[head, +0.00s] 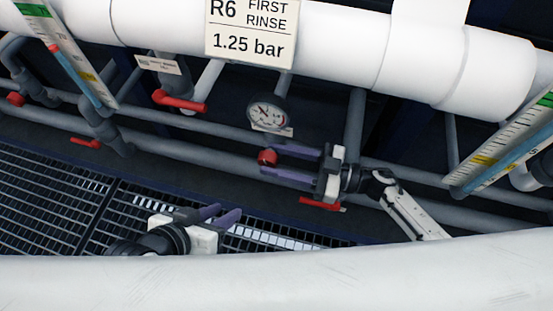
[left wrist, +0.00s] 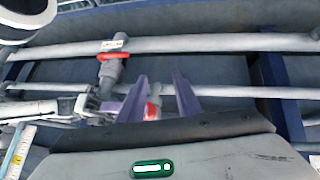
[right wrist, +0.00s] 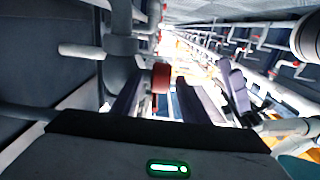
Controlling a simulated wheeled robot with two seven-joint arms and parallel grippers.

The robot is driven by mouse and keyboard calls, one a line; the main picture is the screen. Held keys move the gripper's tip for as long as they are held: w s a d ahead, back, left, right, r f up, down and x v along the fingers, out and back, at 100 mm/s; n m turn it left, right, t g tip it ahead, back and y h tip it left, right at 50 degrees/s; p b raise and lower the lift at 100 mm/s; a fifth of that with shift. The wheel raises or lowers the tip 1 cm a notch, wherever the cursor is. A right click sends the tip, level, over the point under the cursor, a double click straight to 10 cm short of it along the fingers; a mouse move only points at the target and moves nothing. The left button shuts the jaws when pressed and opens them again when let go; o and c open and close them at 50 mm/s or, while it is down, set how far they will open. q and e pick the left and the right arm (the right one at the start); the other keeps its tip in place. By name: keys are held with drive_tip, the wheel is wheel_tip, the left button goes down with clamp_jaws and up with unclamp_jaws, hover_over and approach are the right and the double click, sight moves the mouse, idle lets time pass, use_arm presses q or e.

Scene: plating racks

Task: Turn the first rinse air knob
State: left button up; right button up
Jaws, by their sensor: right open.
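The red knob (head: 267,157) sits below a round dial gauge (head: 268,115), under the sign "R6 FIRST RINSE 1.25 bar" (head: 251,32). My right gripper (head: 268,159) is open, its purple fingertips on either side of the knob; I cannot tell whether they touch it. In the right wrist view the knob (right wrist: 161,77) shows between the fingers, near their tips. My left gripper (head: 226,212) is open and empty, lower left of the knob, above the grating. In the left wrist view a red part (left wrist: 154,108) shows beyond and between its fingers (left wrist: 160,85).
Red lever handles stand at the left (head: 179,101) and below my right gripper (head: 320,204). Grey pipes run behind the knob, and a thick white pipe (head: 340,45) passes above. Scaled tubes stand left (head: 68,55) and right (head: 500,145). Dark grating (head: 60,200) lies lower left.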

drive_tip(key=shift+a, duration=0.25)
drive_tip(key=shift+c, duration=0.2)
